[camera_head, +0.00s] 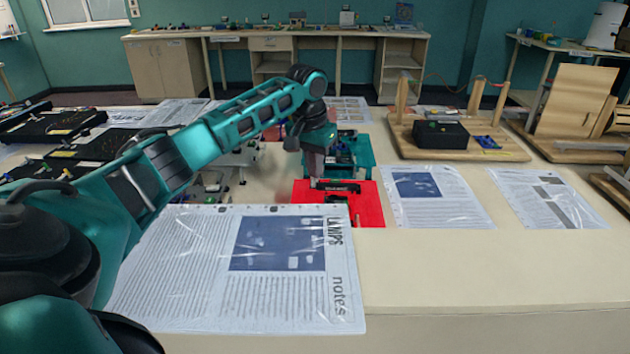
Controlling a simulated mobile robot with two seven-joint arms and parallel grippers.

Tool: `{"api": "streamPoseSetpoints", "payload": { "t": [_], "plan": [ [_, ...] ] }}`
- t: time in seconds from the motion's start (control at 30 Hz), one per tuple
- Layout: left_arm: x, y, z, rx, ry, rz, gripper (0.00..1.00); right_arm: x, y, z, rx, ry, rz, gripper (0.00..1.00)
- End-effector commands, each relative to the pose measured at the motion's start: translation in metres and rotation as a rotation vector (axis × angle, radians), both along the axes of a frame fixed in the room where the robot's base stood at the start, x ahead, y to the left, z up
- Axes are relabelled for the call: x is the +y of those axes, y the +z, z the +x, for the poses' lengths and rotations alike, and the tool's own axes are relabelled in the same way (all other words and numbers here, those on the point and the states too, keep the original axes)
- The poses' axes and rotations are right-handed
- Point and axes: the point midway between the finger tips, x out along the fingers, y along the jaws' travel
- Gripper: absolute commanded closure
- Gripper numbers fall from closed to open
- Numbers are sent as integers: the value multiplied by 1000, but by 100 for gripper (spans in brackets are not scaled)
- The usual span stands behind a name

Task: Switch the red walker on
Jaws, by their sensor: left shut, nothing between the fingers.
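The red walker (368,208) shows as a flat red body with a black labelled part on top, near the middle of the table. My left gripper (316,178) points down at the black part's left end, over the far left of the red body. It is shut with nothing held. I cannot tell whether its tips touch the walker. The gripper hides part of the walker, and I cannot make out the switch or its position. My right gripper is out of view.
A teal device (362,152) stands just behind the red walker, and a pale device (212,182) is to its left. A LAMPS notes sheet (200,270) lies in front; more sheets (436,198) lie right. A wooden stand (500,150) is farther right. The front right tabletop is clear.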

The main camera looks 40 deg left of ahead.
Motion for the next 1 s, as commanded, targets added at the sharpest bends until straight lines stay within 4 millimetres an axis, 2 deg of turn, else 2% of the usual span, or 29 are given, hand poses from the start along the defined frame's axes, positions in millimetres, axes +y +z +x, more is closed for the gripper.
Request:
{"api": "streamPoseSetpoints", "payload": {
  "t": [0.77,1.0],
  "plan": [
    [0,-13,-1,4,-1,-1,100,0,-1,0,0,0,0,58],
    [-1,-3,0,4,-1,-1,100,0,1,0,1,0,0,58]
  ]
}}
